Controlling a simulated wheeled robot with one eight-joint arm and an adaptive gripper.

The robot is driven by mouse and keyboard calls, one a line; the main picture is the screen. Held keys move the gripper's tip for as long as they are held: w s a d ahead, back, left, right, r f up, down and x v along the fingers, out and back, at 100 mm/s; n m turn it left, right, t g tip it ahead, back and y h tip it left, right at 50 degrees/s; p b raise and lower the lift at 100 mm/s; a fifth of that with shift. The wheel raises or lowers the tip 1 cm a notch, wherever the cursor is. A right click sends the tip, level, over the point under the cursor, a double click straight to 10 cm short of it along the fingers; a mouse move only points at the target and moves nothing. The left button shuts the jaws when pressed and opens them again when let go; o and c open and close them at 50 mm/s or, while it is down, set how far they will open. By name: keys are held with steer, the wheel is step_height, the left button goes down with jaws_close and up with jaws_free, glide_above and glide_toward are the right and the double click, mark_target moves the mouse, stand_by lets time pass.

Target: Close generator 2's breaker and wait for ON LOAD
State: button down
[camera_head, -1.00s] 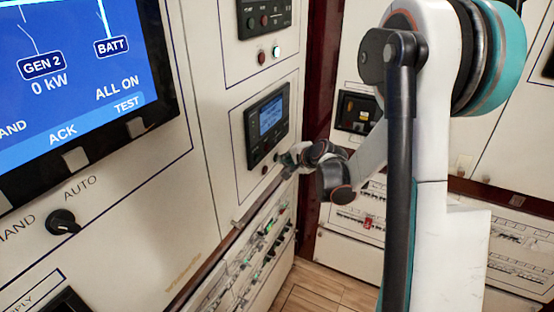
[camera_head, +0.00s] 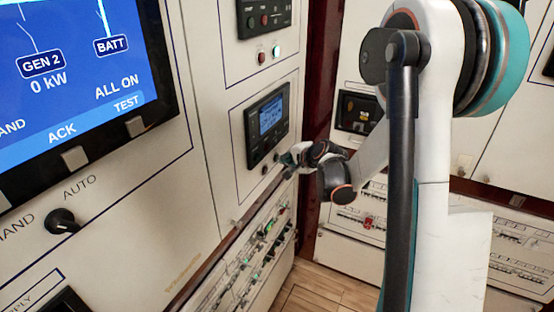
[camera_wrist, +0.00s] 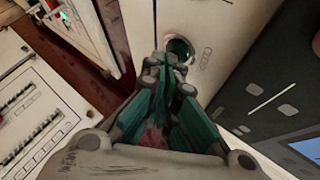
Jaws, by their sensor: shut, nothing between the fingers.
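A controller with a small lit blue display (camera_head: 271,115) is set in the side panel in the head view. Small round buttons (camera_head: 265,170) sit below it. My gripper (camera_head: 289,164) is close to that panel, just right of the buttons. In the wrist view my gripper (camera_wrist: 165,64) is shut and empty, its green fingers together. Just beyond the fingertips is a round green button (camera_wrist: 180,47) in a dark ring; I cannot tell whether they touch. The large screen (camera_head: 75,70) reads GEN 2, 0 kW. No ON LOAD text is legible.
A HAND/AUTO knob (camera_head: 62,221) is below the large screen. A red and a pale button (camera_head: 262,57) are on the panel above the controller. Breaker rows (camera_head: 250,258) run along the lower side panel. More breakers (camera_head: 515,240) are on the far cabinet. Some wooden floor is clear.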

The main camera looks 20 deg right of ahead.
steer(key=shift+s+d, duration=0.3)
steer(key=shift+s, duration=0.1)
steer(key=s+d, duration=0.1)
steer(key=s, duration=0.1)
steer(key=s+d, duration=0.2)
steer(key=shift+b, duration=0.3)
stand_by(0.9)
